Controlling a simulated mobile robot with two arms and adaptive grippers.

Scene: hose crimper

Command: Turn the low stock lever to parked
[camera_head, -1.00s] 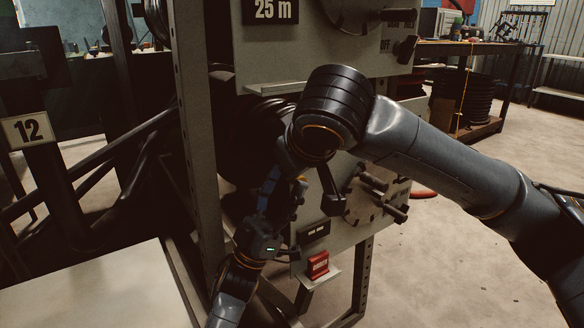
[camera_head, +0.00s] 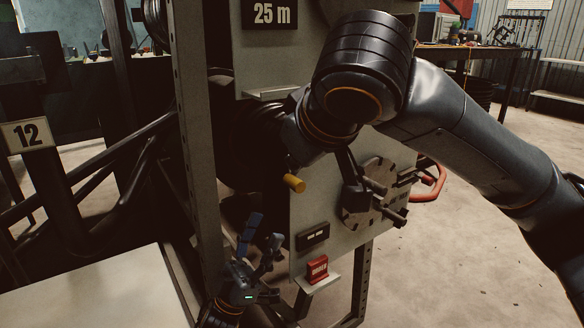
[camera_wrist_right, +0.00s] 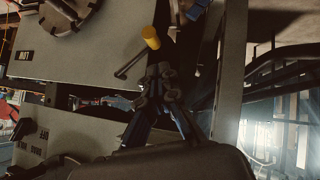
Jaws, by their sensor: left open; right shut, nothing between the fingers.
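A lever with a yellow knob (camera_head: 294,183) sticks out from the machine front below the hose coil. In the right wrist view the yellow knob (camera_wrist_right: 151,38) sits at the end of a thin dark rod. No label naming it low stock is readable. My right gripper (camera_wrist_right: 168,84) is shut and empty, its fingertips close to the knob, with a small gap in the picture. In the head view my right wrist hides the right fingers. My left gripper (camera_head: 258,238) is open and empty, low beside the machine frame, below the knob.
A disc with several black posts (camera_head: 370,205) is on the panel to the right, with a red handle (camera_head: 430,185) beyond it. A red block (camera_head: 317,268) stands on a small shelf below. A frame post (camera_head: 198,170) rises at the left.

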